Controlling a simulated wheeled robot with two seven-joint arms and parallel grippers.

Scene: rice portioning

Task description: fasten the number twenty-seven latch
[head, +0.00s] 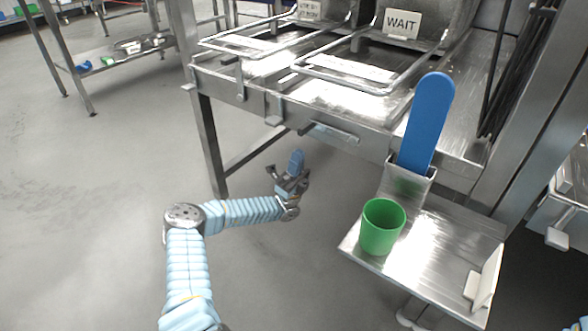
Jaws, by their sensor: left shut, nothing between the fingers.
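My left gripper (293,176) is below and in front of the steel bench's front edge. No number twenty-seven is readable, so I cannot tell which fitting is that latch. A hanging metal fitting (240,78) is on the bench front at left, and a small block-like fitting (275,119) is further right, above and left of the gripper. My right gripper is out of view.
The steel bench (215,82) carries wire frames and a WAIT sign (402,24). At right, a blue paddle (428,120) stands in a metal holder above a shelf (440,248) with a green cup (382,227). The floor at left is clear.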

